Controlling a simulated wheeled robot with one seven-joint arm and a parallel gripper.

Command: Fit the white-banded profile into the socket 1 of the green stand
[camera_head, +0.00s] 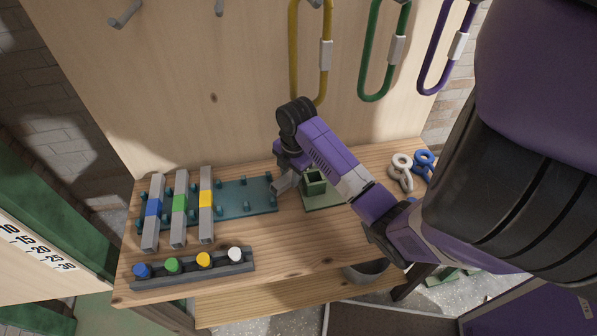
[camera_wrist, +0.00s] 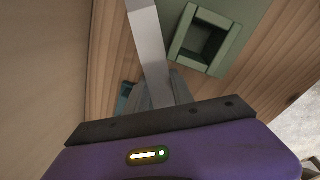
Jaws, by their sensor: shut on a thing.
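My gripper (camera_wrist: 160,97) is shut on a grey profile (camera_wrist: 149,45). In the wrist view the profile runs from the jaws to the top edge, with a paler stretch along it that I take for the white band. In the head view the profile (camera_head: 283,184) shows just left of the green stand, tilted, its band not clear. My gripper (camera_head: 287,165) is above it, partly hidden by its own wrist. The green stand (camera_head: 325,201) is on the bench, partly behind my arm. Its square socket (camera_wrist: 203,42) looks empty, right of the profile and apart from it.
A teal rack (camera_head: 232,196) at left holds blue-, green- and yellow-banded profiles. A grey holder (camera_head: 217,271) with coloured knobs is in front. White (camera_head: 401,172) and blue (camera_head: 424,161) looped objects are behind my arm. Coloured loops hang on the back wall. Bare bench lies before the stand.

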